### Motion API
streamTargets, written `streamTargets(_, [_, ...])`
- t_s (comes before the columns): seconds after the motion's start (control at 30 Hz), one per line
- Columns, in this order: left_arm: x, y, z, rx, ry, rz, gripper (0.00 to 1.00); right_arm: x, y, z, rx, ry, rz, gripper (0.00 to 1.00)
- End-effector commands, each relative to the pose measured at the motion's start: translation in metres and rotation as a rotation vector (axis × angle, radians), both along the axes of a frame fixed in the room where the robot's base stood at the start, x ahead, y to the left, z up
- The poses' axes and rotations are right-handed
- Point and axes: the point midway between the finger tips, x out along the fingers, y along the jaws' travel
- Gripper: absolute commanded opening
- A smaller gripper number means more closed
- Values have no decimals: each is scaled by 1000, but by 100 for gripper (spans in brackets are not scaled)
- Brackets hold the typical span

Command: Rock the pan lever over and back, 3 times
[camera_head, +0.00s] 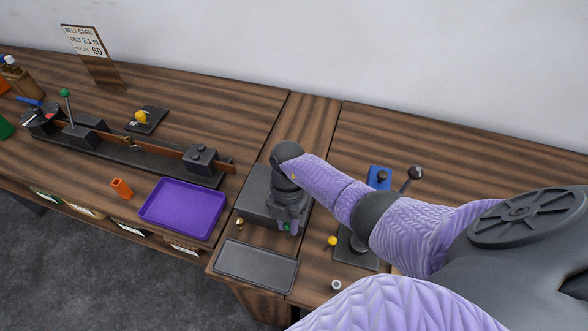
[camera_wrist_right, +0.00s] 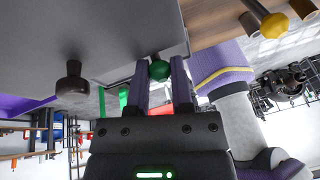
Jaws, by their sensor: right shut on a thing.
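A grey box-shaped unit (camera_head: 258,197) stands on the bench in the head view, beneath my right gripper (camera_head: 288,224). A small green ball knob (camera_head: 287,228) shows at the fingertips. In the right wrist view the green knob (camera_wrist_right: 160,70) sits between the two fingers of my right gripper (camera_wrist_right: 162,76), which is shut on it. I take this knob to be the top of the pan lever; its stem is mostly hidden by the gripper, so its tilt cannot be told. My left gripper is not in view.
A brass knob (camera_head: 239,222) stands left of my right gripper. A dark tray (camera_head: 256,266) lies in front, a purple tray (camera_head: 183,207) to the left. A yellow knob (camera_head: 332,241) and a dark-balled lever (camera_head: 415,173) stand to the right. A long belt rig (camera_head: 130,150) fills the left bench.

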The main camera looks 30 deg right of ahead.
Motion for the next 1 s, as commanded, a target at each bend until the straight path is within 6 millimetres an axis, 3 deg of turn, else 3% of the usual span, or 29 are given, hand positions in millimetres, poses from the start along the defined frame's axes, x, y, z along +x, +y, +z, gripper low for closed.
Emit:
streamTargets(0.2, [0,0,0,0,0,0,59,-1,-1,0,-3,1,1,0])
streamTargets(0.23, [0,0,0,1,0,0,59,-1,-1,0,-2,0,1,32])
streamTargets(0.4, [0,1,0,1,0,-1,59,-1,0,0,-1,0,1,63])
streamTargets(0.7, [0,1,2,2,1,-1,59,1,-2,5,-1,-3,1,63])
streamTargets(1.0, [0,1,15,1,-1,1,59,22,-16,72,-2,-4,2,63])
